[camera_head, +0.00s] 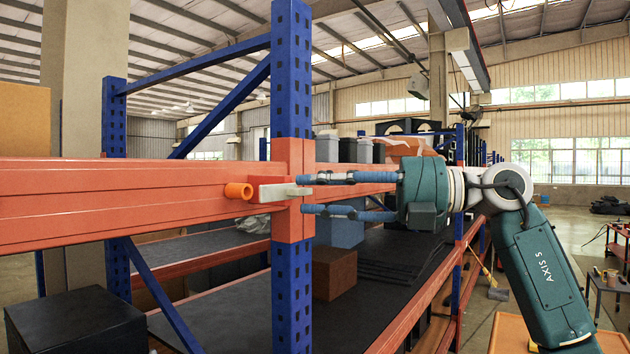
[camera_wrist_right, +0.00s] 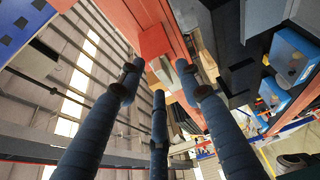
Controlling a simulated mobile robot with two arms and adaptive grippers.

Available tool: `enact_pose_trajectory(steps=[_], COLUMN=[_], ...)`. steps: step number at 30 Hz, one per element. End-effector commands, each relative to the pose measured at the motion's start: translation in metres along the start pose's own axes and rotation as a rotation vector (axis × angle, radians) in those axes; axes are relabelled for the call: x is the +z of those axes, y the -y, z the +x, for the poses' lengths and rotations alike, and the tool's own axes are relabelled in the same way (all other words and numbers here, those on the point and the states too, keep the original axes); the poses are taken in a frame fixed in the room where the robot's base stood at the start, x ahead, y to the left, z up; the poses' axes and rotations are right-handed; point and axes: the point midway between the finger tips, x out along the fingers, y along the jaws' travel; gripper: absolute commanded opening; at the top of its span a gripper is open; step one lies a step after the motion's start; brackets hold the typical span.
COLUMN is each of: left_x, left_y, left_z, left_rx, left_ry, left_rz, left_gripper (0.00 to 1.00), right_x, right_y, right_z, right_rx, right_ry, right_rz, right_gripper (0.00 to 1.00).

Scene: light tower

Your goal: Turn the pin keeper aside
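The pin keeper (camera_head: 284,192) is a pale grey bar with a red block behind it, on the orange beam (camera_head: 120,190) beside the blue upright. It lies roughly level, its right end towards my right gripper. An orange pin (camera_head: 238,191) sticks out just left of it. My right gripper (camera_head: 306,194) comes from the right with its blue fingers spread, the tips close to the keeper's right end. In the right wrist view, the keeper (camera_wrist_right: 182,66) shows beyond the open fingertips (camera_wrist_right: 160,80); I cannot tell whether they touch. My left gripper is out of view.
The blue rack upright (camera_head: 292,90) stands right behind the fingertips. Below are dark shelves (camera_head: 380,245) with a brown box (camera_head: 334,272) and a blue box (camera_head: 342,228). A black box (camera_head: 75,322) is at lower left. Open floor lies to the right.

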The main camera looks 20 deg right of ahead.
Motion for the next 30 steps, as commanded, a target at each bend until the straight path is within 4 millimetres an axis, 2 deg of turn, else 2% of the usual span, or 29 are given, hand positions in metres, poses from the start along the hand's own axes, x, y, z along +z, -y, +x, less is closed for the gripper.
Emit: enact_pose_trajectory(steps=[1, 4, 11, 16, 17, 26, 30], left_x=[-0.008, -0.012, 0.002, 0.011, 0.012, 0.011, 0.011], left_y=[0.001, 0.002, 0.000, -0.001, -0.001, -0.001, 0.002], left_z=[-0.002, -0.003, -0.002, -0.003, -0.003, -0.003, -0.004], left_rx=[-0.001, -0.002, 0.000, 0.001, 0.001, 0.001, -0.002], left_ry=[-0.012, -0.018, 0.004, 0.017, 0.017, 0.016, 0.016], left_rz=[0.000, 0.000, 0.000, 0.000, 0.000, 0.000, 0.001], left_gripper=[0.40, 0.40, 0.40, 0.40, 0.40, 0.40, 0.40], right_x=[0.000, 0.000, 0.000, 0.000, 0.000, -0.002, -0.011], right_y=[-0.001, -0.001, 0.000, 0.000, 0.000, 0.000, 0.000], right_z=[0.004, 0.007, 0.007, 0.007, 0.007, 0.007, 0.009], right_rx=[0.001, 0.001, 0.001, 0.001, 0.001, -0.002, -0.016], right_ry=[-0.001, -0.001, 0.000, 0.000, 0.000, -0.001, -0.002], right_rz=[0.000, 0.000, 0.000, 0.000, 0.000, -0.006, -0.036], right_gripper=[0.35, 0.35, 0.35, 0.04, 0.00, 0.00, 0.00])
